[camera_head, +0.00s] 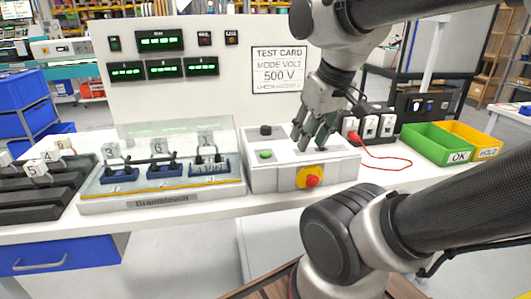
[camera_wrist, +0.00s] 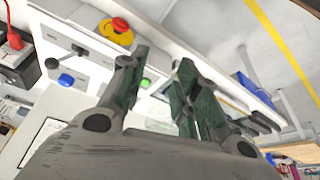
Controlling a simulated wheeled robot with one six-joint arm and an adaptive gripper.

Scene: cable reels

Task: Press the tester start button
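The tester (camera_head: 345,172) is a white box on the bench, with a round green button (camera_head: 265,154) on the left of its top. A red mushroom button (camera_head: 312,181) on a yellow base is on its front. My gripper (camera_head: 311,147) is over the right part of the top, right of the green button, pointing down. In the wrist view its two fingers (camera_wrist: 164,60) are apart with nothing between them. The green button (camera_wrist: 145,83) shows there, partly behind a finger. A blue button (camera_wrist: 66,80) also shows on the top. I cannot tell whether the fingertips touch the tester.
A black knob (camera_head: 265,130) stands behind the green button. A glass-covered tray (camera_head: 160,195) with padlock-like pieces is at left. Black sockets with a red cable (camera_head: 385,163), a green bin (camera_head: 437,149) and a yellow bin (camera_head: 475,144) are at right. A display panel (camera_head: 220,80) rises behind.

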